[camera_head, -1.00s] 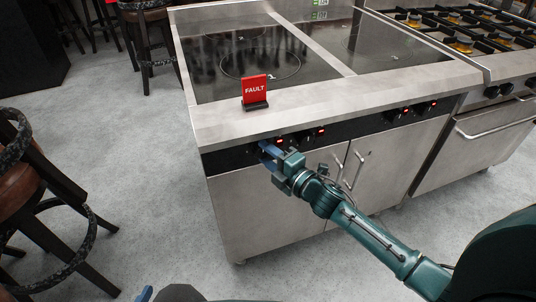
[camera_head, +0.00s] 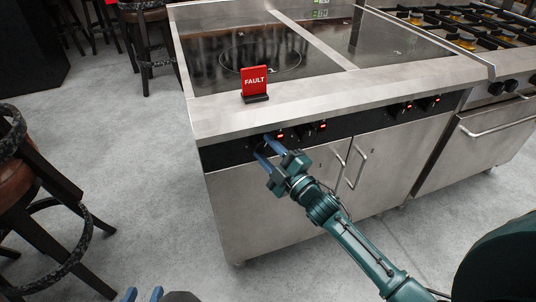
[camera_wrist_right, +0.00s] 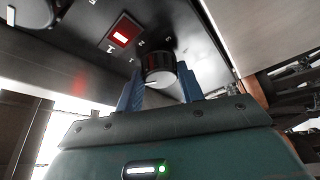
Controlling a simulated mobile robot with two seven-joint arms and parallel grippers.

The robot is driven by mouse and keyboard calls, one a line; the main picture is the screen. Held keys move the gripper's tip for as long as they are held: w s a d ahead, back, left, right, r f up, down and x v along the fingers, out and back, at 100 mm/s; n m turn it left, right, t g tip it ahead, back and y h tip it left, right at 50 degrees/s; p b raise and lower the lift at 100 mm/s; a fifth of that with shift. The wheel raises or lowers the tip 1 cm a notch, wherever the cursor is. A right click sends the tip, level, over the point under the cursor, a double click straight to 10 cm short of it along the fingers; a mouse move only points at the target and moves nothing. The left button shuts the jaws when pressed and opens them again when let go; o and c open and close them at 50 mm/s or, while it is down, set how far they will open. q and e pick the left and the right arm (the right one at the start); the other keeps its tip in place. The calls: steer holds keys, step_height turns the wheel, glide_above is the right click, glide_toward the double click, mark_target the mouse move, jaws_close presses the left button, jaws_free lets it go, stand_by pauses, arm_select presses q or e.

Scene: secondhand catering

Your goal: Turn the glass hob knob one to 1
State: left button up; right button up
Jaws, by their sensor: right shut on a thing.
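The glass hob (camera_head: 245,62) has a black front strip with knobs and red-lit displays. My right gripper (camera_head: 264,147) is at the leftmost knob of this strip, its blue fingers reaching to the panel. In the right wrist view the black knob (camera_wrist_right: 160,70) with a grey face sits between the two blue fingers, and the gripper (camera_wrist_right: 160,92) is shut on it. A red display (camera_wrist_right: 122,33) is beside the knob.
A red FAULT sign (camera_head: 255,82) stands on the hob's front ledge. Another hob knob (camera_head: 308,130) is to the right. Cabinet doors with handles (camera_head: 358,168) are below. A gas range (camera_head: 480,40) stands at right, a bar stool (camera_head: 30,190) at left. The floor in front is clear.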

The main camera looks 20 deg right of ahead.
steer(key=shift+f+m+t, duration=0.15)
steer(key=shift+m+t, duration=0.25)
steer(key=shift+m, duration=0.6)
steer(key=shift+m+t+h+b, duration=0.3)
steer(key=shift+m+h+b, duration=0.2)
steer(key=shift+m, duration=0.4)
arm_select(q)
steer(key=shift+s+a+r+t, duration=0.2)
steer(key=shift+a+r+t, duration=0.05)
steer(key=shift+r+t, duration=0.05)
arm_select(e)
steer(key=shift+m, duration=0.4)
steer(key=o, duration=1)
arm_select(q)
steer(key=shift+f, duration=0.1)
